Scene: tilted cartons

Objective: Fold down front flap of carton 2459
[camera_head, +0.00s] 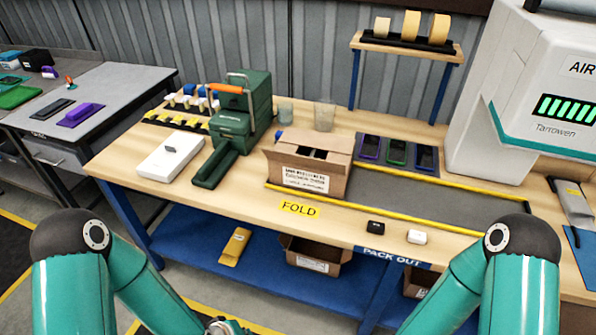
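An open brown carton (305,181) stands on the wooden workbench, behind the yellow FOLD label. It has a white printed label on its front, too small to read for a number. Dark contents show in its opening. Its flaps are hard to tell apart at this size, so I cannot tell the exact angle of the front flap. My two teal arms come in from the lower left and lower right, well short of the carton.
Yellow strips (390,211) border a grey mat right of the carton. A green press (234,130) and a white box (170,158) stand left. Phone-like devices (396,152) lie behind the mat. A black and a white small block (417,237) lie near the front edge. Another carton (313,256) sits on the shelf below.

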